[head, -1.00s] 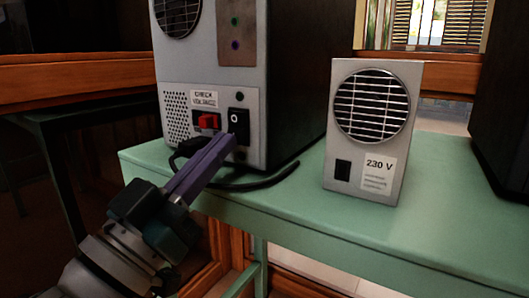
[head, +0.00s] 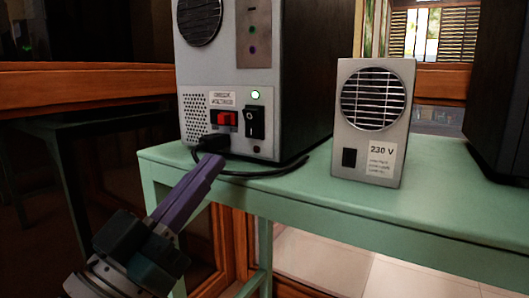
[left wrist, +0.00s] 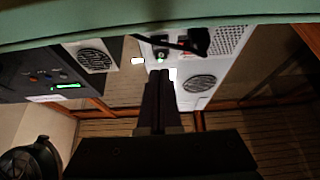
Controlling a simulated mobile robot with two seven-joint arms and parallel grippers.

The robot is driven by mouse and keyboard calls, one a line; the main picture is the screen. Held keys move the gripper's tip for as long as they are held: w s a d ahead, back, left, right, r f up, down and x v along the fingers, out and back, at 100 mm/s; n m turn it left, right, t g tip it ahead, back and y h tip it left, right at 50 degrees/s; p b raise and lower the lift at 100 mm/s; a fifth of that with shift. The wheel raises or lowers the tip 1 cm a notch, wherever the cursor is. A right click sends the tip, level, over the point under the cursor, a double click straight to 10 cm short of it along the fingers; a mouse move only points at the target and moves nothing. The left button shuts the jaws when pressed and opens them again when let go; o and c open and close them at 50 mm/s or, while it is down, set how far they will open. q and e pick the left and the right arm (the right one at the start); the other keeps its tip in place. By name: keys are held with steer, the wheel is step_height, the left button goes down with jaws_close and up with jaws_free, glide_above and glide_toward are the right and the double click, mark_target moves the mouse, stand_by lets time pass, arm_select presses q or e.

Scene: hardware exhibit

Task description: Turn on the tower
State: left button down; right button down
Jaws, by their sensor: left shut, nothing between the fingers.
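The tower (head: 277,60) stands on the green table, its grey panel facing me. Its black rocker switch (head: 255,122) is at the lower right of the panel, left uncovered by my gripper. A small round light (head: 255,95) above the switch glows pale green-white. A red voltage switch (head: 224,118) sits left of the rocker. My left gripper (head: 214,161) is shut and empty, its purple fingers below the switches and apart from the rocker. In the left wrist view the tower panel (left wrist: 221,70) shows upside down beyond the dark fingers (left wrist: 160,74). My right gripper is not in view.
A grey 230 V box (head: 372,120) with a round grille stands right of the tower on the green table (head: 300,205). A black cable (head: 265,172) runs from a plug below the red switch across the tabletop. A dark cabinet (head: 505,110) stands at the far right.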

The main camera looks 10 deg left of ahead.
arm_select(q)
steer(key=s+a+f, duration=0.1)
steer(key=s+f, duration=0.3)
steer(key=shift+a+f, duration=0.3)
steer(key=shift+f, duration=0.1)
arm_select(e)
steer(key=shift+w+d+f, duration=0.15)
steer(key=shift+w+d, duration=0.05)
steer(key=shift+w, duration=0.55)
arm_select(q)
steer(key=shift+s, duration=0.1)
